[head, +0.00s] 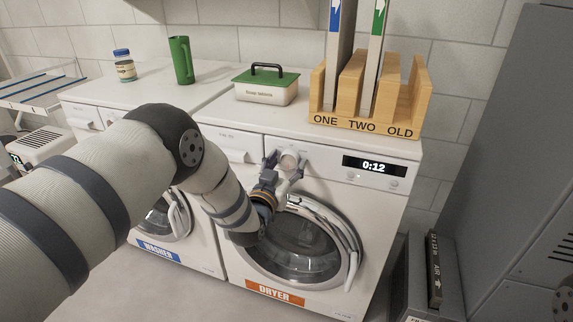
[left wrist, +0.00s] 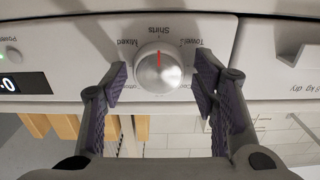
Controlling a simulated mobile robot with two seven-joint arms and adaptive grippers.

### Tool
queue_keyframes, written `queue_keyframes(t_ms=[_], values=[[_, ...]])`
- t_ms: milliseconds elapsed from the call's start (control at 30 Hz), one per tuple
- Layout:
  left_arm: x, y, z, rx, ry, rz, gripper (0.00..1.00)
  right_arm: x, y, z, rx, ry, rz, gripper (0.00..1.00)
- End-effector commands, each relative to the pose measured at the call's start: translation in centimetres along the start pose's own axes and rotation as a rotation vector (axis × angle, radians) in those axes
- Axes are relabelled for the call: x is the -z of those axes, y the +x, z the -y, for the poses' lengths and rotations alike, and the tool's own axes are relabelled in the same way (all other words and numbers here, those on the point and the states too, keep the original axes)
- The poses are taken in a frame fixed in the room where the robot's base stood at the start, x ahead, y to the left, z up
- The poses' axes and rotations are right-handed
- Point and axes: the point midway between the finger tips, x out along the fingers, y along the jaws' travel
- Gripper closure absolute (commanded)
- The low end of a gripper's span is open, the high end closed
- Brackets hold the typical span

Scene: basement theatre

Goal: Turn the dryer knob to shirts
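The dryer (head: 330,205), with an orange DRYER label, stands right of the washer. Its round silver knob (head: 288,161) is on the front panel, left of the display. In the left wrist view, which is upside down, the knob (left wrist: 158,73) has a red line pointing at the word Shirts (left wrist: 152,30). Mixed and Towels labels sit on either side of it, and lower labels are partly hidden by the fingers. My left gripper (head: 285,168) is at the knob, open, with one finger on each side. In the left wrist view the fingers (left wrist: 160,82) look slightly apart from the knob.
The dryer's round door (head: 302,248) with its curved handle lies just below my gripper. On top stand a wooden holder (head: 363,124) and a green-lidded box (head: 266,92). The washer (head: 165,235) is at left. A grey cabinet (head: 515,160) stands at right.

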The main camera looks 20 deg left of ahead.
Motion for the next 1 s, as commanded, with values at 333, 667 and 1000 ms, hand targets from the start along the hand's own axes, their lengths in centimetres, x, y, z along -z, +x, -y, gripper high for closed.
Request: queue_keyframes(t_ms=[333,667,1000], values=[[0.0,-0.4,-0.1,-0.001,0.0,0.0,0.38,0.0,0.0,0.0,0.0,0.0,0.0,0.6],[-0.1,-8.3,-0.1,-0.001,0.0,0.004,0.38,0.0,0.0,0.0,0.0,0.0,0.0,0.6],[0.1,-12.1,0.0,0.0,0.0,-0.001,0.38,0.0,0.0,0.0,0.0,0.0,0.0,0.6]])
